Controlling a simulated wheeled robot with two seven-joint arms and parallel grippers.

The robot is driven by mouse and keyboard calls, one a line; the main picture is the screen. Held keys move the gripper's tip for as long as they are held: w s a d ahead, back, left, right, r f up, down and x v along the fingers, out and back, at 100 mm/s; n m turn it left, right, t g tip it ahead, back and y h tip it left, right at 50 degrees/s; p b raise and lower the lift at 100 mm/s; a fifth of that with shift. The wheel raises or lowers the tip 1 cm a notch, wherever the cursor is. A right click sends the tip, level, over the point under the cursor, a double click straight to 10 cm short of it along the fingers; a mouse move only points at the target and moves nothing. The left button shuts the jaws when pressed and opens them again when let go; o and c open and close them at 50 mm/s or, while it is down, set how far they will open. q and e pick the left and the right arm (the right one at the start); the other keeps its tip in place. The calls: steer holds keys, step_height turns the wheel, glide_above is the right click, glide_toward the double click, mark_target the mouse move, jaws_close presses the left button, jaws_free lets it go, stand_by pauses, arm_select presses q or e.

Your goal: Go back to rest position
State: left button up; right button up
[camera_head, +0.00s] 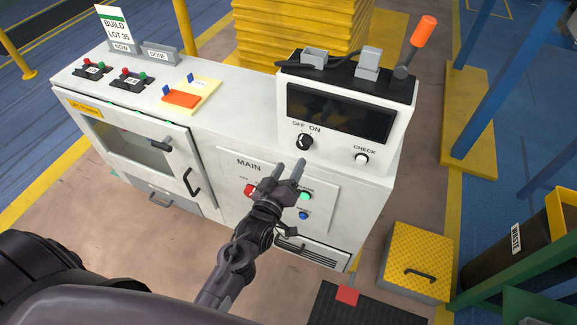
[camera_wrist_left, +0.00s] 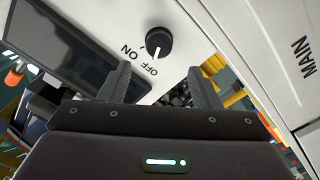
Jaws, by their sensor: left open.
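My left gripper (camera_head: 284,176) is open and empty in front of the white machine's MAIN panel (camera_head: 323,190), just below the OFF/ON knob. Its two fingers point up toward the black OFF/ON knob (camera_head: 304,142). In the left wrist view, the open fingers (camera_wrist_left: 157,88) frame a gap, with the knob (camera_wrist_left: 159,43) beyond them and apart from them. My right gripper does not show.
The white machine (camera_head: 230,140) fills the middle, with a dark screen (camera_head: 340,112) and CHECK button (camera_head: 362,159). A yellow step box (camera_head: 410,260) and waste bin (camera_head: 515,255) stand right.

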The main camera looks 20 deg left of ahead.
arm_select(q)
steer(key=s+d+f+m+g+h, duration=0.15)
steer(key=s+f+g, duration=0.35)
steer(key=f, duration=0.9)
steer(key=s+d+f+m+g+y, duration=0.1)
steer(key=s+f+m+g, duration=0.2)
steer(key=s+f, duration=0.75)
steer(key=s+a+f+m+g, duration=0.2)
steer(key=s+a+f+g, duration=0.1)
steer(key=s+f, duration=0.8)
steer(key=s+a+f+m+g+y, duration=0.1)
steer(key=s+a+f+m+g, duration=0.2)
steer(key=s+f+g, duration=0.3)
steer(key=s+a+f, duration=0.1)
steer(key=s+f, duration=0.3)
steer(key=s, duration=0.5)
steer(key=shift+s+a+f, duration=0.15)
steer(key=shift+a+f, duration=0.1)
steer(key=shift+f, duration=0.15)
